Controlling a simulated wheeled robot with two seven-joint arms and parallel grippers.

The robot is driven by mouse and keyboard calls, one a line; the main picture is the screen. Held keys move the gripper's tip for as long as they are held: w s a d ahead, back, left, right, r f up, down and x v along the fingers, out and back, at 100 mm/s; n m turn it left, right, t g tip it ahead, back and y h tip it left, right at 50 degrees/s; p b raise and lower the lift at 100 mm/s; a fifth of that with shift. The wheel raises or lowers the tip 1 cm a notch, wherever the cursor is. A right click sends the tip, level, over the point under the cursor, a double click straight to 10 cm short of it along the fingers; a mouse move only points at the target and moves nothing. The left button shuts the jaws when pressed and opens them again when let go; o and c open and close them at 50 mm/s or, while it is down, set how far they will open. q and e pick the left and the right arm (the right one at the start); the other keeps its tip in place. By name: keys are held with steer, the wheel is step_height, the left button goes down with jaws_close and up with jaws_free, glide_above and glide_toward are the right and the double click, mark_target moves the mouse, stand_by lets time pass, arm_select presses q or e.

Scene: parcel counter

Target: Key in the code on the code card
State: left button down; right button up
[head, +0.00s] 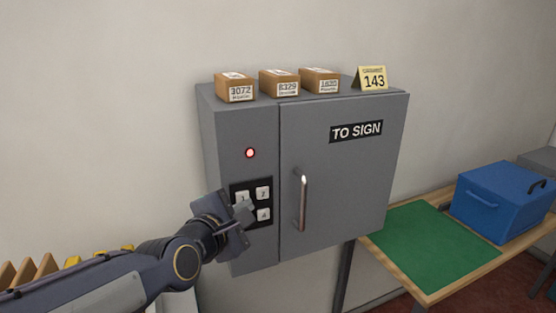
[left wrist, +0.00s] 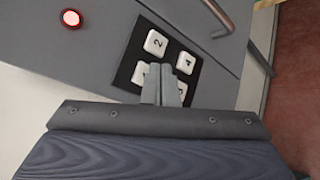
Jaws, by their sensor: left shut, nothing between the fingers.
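The yellow code card (head: 373,79) stands on top of the grey cabinet and reads 143. The black keypad (head: 251,203) is on the cabinet's left front panel, with white keys. My left gripper (head: 245,213) is shut and empty in front of the keypad. In the left wrist view its fingertips (left wrist: 163,80) lie over the left column of keys; I cannot tell whether they touch. My right gripper is not in view.
A red lamp (head: 250,153) glows above the keypad. The cabinet door (head: 345,170), marked TO SIGN, is closed and has a protruding handle (head: 302,203). Three numbered parcels (head: 279,84) stand on top. A table with a green mat (head: 425,240) and blue box (head: 503,203) is at right.

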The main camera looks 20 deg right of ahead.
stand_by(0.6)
arm_select(q)
steer(key=shift+w+f+b, duration=0.1)
steer(key=shift+w+b, duration=0.2)
steer(key=shift+w, duration=0.2)
stand_by(0.3)
steer(key=shift+s+p, duration=0.3)
steer(key=shift+s, duration=0.2)
